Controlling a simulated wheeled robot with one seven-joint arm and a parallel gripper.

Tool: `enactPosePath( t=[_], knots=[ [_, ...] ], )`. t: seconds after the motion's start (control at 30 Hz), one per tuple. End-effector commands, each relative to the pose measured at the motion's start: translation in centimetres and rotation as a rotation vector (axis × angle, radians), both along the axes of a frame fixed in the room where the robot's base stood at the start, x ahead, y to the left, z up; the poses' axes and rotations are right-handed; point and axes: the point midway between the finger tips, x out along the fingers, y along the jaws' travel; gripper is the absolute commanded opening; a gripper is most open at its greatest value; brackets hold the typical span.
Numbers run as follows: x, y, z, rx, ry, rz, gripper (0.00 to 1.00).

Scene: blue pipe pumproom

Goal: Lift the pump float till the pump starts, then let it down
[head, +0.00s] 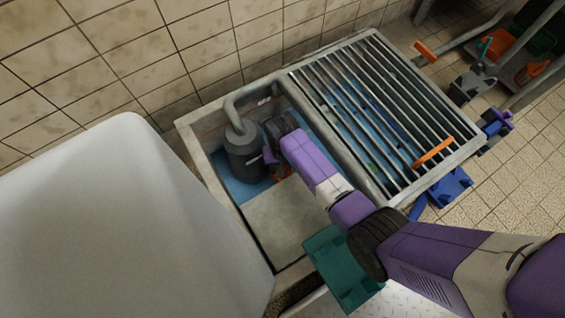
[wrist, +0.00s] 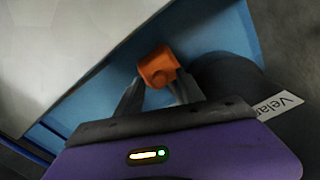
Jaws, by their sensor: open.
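The pump (head: 243,158) is a dark grey cylinder standing in the blue-floored sump, with a grey pipe curving from its top. The orange float (head: 282,174) shows only as a small patch beside the pump, mostly hidden by my arm. In the wrist view the float (wrist: 158,66) is a blunt orange block, and the pump's dark body (wrist: 235,80) with a white label is to its right. My gripper (wrist: 158,80) is open, with one finger on each side of the float. I cannot tell whether either finger touches it.
A pale cover plate (head: 285,220) lies over the near part of the pit. A steel grating (head: 365,105) with an orange bar covers the right part. The pit's concrete rim (head: 205,165) surrounds it. A large white block (head: 120,220) stands close at left. A tiled wall is behind.

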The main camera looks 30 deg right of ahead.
Motion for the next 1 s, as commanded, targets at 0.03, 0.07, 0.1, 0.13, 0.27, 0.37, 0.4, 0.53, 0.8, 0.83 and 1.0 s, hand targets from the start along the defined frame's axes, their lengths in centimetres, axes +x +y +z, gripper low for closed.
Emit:
enactPosePath(
  t=[0.03,0.07,0.1,0.13,0.27,0.37,0.4,0.53,0.8,0.83,1.0],
  knots=[
    [0.01,0.00,-0.93,0.000,0.001,0.000,0.45],
    [0.02,0.00,-1.17,0.000,0.000,0.000,0.45],
    [0.04,0.00,-1.42,0.000,-0.001,0.000,0.45],
    [0.05,0.00,-1.57,0.001,-0.001,0.000,0.45],
    [0.03,0.01,-1.88,0.000,-0.001,0.000,0.45],
    [0.01,0.01,-1.87,0.000,-0.001,0.000,0.45],
    [0.02,0.02,-1.85,0.000,-0.001,0.000,0.45],
    [0.01,0.01,-1.84,0.000,0.000,0.000,0.39],
    [-0.01,0.01,-1.84,0.000,0.000,0.000,0.00],
    [-0.01,0.01,-1.84,0.000,0.000,0.000,0.00],
    [0.00,0.02,-1.84,0.000,0.000,0.000,0.00]
  ],
)
